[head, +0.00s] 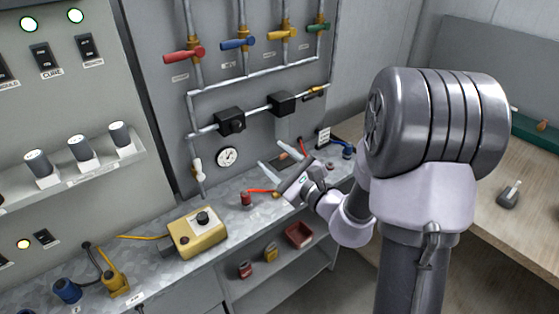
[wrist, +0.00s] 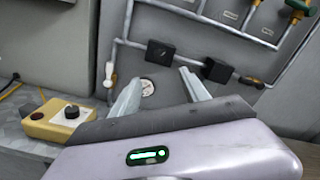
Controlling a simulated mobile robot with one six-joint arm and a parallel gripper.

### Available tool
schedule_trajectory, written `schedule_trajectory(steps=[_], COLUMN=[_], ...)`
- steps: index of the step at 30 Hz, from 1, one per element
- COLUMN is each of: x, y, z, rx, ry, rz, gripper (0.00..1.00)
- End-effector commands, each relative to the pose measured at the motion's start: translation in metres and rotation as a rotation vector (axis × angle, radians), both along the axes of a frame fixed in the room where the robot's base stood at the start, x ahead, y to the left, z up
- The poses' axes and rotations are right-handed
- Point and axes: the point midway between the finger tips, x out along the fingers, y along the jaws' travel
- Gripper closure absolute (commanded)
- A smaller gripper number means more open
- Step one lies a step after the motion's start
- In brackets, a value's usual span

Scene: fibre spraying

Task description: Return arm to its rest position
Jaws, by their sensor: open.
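My gripper (head: 280,160) is open and empty. In the head view it hangs over the back of the metal bench, in front of the pipe panel, with its fingers pointing left. In the wrist view its two fingers (wrist: 162,93) stand apart with nothing between them. My arm reaches in from the right and hides part of the bench and the panel's right side. A round gauge (head: 227,157) on the panel shows behind the fingers in the wrist view (wrist: 148,88).
The bench (head: 225,190) holds a yellow control box (head: 197,233), a red-and-black item, and blue and yellow tools at the left. Red, blue, yellow and green valve handles (head: 238,44) line the panel. A shelf below holds small red and yellow containers (head: 299,235). A wooden table (head: 490,190) stands right.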

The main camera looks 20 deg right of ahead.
Motion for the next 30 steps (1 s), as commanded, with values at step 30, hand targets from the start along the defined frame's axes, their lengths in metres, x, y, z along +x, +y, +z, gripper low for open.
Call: schedule_trajectory(steps=[30], x=[-0.234], y=[0.193], z=[0.020], rx=[-0.869], ry=[0.078], rz=[1.030], gripper=[0.46])
